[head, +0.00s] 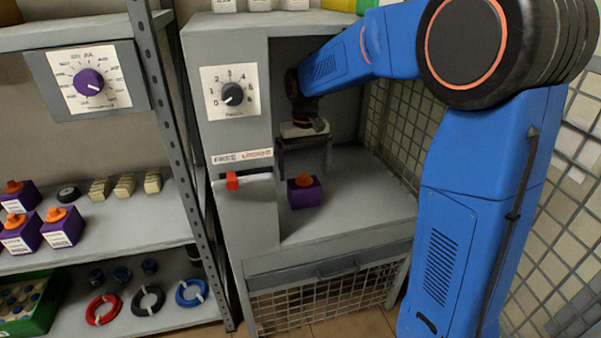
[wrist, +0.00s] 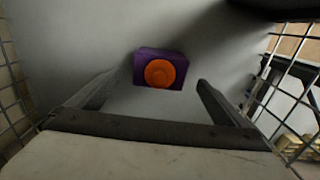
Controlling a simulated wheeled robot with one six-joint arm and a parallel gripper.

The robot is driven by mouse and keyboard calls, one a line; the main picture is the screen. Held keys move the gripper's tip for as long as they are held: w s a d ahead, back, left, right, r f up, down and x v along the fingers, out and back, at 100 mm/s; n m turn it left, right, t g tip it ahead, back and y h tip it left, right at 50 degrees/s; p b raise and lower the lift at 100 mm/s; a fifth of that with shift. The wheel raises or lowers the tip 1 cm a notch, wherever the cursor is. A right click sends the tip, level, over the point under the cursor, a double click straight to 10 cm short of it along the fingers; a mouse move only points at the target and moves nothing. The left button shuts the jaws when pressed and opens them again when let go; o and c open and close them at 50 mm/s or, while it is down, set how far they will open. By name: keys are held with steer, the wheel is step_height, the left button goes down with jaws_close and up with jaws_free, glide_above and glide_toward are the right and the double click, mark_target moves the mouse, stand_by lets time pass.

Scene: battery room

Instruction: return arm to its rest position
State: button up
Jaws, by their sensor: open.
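My blue arm reaches from the right into the open bay of a grey cabinet (head: 225,120) in the head view. My gripper (head: 304,172) hangs down there with its two fingers apart and nothing between them. A purple block with an orange knob (head: 305,191) stands on the bay's grey floor, below and close to the fingertips. In the wrist view the purple block (wrist: 145,68) lies ahead of my gripper (wrist: 150,88), between the lines of the spread fingers. It appears clear of both fingers.
Wire mesh (head: 393,125) closes the bay's right side. The cabinet front has a black dial (head: 233,94) and a red slider (head: 232,181). A left shelf (head: 120,215) holds purple blocks, with cable coils below. The bay floor right of the block is bare.

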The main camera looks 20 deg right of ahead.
steer(key=shift+s+r, duration=0.15)
steer(key=shift+r, duration=0.1)
steer(key=s+d+r+t, duration=0.1)
steer(key=s+d+t, duration=0.1)
steer(key=s, duration=1.4)
steer(key=s+d+t, duration=0.2)
steer(key=s+d, duration=0.3)
steer(key=s, duration=1.2)
steer(key=shift+r+t, duration=0.4)
